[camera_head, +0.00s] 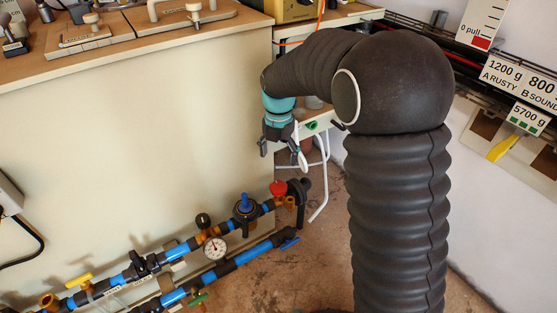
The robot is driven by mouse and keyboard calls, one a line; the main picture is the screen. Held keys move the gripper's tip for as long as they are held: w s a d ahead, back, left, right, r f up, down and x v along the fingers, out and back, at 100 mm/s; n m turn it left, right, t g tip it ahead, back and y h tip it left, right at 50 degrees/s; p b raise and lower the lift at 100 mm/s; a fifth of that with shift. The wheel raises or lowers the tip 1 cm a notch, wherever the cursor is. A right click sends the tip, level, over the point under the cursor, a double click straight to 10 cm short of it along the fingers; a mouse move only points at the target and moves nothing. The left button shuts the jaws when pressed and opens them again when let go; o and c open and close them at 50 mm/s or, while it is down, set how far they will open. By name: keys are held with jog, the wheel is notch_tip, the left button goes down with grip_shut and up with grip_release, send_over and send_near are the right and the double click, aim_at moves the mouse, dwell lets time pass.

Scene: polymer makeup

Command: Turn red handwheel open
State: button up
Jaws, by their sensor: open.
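The red handwheel (278,188) sits at the right end of the upper blue pipe (175,252), low beside the cream cabinet wall. It looks like a small red knob on a brassy valve body. My gripper (283,152) hangs from the teal wrist and points downward, above the red handwheel in the picture. Its fingers are spread and nothing shows between them. A gap shows between the fingertips and the handwheel; its true depth is hard to tell. The handwheel's top is in clear view.
A blue-topped valve (245,207), a black knob (203,220), a pressure gauge (215,248) and a yellow handle (79,280) line the pipes. A black elbow pipe (302,200) stands just right of the handwheel. A white bent tube (324,180) rises nearby. The floor right of the pipes is bare.

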aim_at(279, 186)
notch_tip(279, 186, down, 12)
jog(key=m+p, duration=0.3)
jog(key=m, duration=3.2)
jog(key=shift+s+f+m, duration=0.1)
jog(key=shift+m, duration=0.3)
jog(key=c, duration=1.2)
